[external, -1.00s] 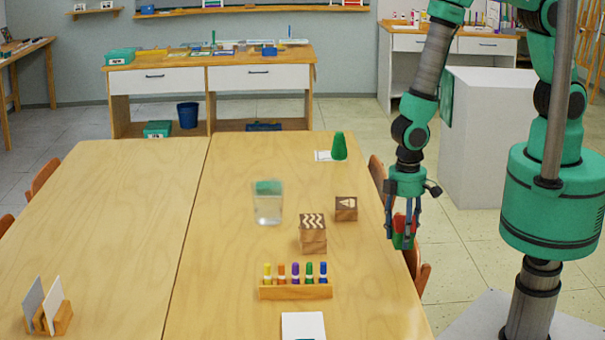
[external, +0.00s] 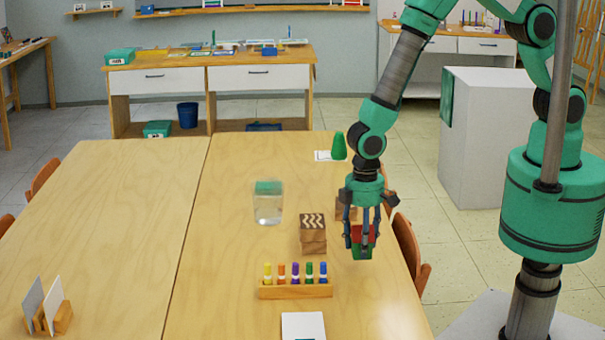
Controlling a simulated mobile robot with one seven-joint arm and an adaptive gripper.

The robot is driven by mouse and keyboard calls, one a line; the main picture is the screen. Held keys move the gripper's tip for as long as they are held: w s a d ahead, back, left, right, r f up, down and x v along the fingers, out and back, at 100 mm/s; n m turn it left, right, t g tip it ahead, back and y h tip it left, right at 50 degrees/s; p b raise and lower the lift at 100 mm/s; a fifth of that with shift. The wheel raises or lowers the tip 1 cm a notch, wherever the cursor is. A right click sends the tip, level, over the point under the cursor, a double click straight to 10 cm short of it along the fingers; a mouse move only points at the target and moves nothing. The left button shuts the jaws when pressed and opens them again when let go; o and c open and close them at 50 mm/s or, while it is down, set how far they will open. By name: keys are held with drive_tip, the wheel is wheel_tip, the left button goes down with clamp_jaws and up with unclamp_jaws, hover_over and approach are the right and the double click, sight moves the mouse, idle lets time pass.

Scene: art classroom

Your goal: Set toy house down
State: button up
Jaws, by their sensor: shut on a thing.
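The toy house (external: 362,251) is small, with a red upper part and a green lower part. My gripper (external: 361,238) is shut on it, fingers pointing down, over the right side of the wooden table (external: 235,170). The fingers cover part of the house. I cannot tell whether its underside touches the tabletop or hangs just above it.
Stacked patterned blocks (external: 312,235) stand just left of my gripper, and another block (external: 345,210) is partly hidden behind it. A marker rack (external: 296,291) is in front to the left. A glass jar (external: 268,205) and a green cone (external: 339,147) stand farther back.

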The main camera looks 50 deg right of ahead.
sight(346, 271)
drive_tip(key=w+a, duration=0.2)
drive_tip(key=a, duration=0.1)
drive_tip(key=shift+w+a+f, duration=0.15)
drive_tip(key=shift+a+f, duration=0.05)
drive_tip(key=shift+a, duration=0.1)
drive_tip(key=shift+f+b, duration=0.55)
drive_tip(key=shift+f, duration=1.2)
drive_tip(key=shift+f, duration=0.1)
drive_tip(key=o, duration=1.2)
wheel_tip(346, 271, up, 12)
drive_tip(key=shift+r+p, duration=0.1)
drive_tip(key=shift+p, duration=0.9)
